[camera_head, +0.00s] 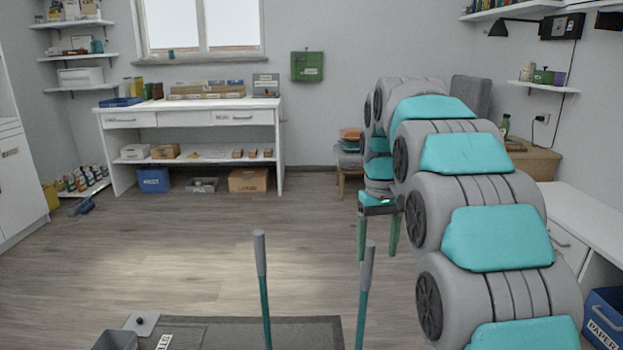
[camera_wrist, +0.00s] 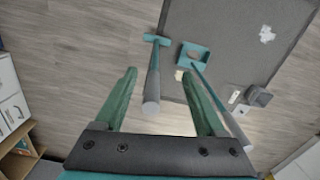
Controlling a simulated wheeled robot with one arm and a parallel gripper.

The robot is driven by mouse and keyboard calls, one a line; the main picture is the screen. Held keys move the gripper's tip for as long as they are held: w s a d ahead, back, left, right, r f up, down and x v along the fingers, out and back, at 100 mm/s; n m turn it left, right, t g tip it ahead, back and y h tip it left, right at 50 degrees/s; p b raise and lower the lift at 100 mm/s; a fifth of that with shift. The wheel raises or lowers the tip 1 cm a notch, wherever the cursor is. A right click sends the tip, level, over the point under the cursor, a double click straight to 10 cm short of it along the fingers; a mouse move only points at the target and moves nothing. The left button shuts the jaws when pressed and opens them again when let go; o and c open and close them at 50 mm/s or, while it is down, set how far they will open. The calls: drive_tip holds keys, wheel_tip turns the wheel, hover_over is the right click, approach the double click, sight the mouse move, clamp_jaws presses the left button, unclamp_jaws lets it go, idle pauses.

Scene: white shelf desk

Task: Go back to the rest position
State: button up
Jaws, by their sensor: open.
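The two green fingers also show in the wrist view (camera_wrist: 157,72), spread wide over the floor. Two upright teal rods with grey grips stand low in the head view, the left rod (camera_head: 265,300) and the right rod (camera_head: 362,305). In the wrist view the left rod (camera_wrist: 154,75) ends in a teal crossbar and the right rod (camera_wrist: 215,95) meets a teal pan (camera_wrist: 193,54). I cannot tell how far the gripper is from them.
A dark grey mat (camera_head: 225,328) lies on the floor at the front. A white shelf desk (camera_head: 250,122) stands at the back left. A white desk (camera_head: 575,215) and a blue paper bin (camera_head: 606,318) are at the right. The middle floor is clear.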

drive_tip(key=s+f, duration=0.4)
drive_tip(key=s, duration=0.8)
drive_tip(key=s+f+m+g, duration=0.1)
drive_tip(key=s+f, duration=0.4)
drive_tip(key=s, duration=0.7)
drive_tip(key=s+f, duration=0.4)
drive_tip(key=s, duration=0.9)
drive_tip(key=shift+f+m, duration=0.15)
drive_tip(key=shift+m, duration=0.25)
drive_tip(key=shift+a, duration=0.1)
drive_tip(key=shift+c, duration=0.4)
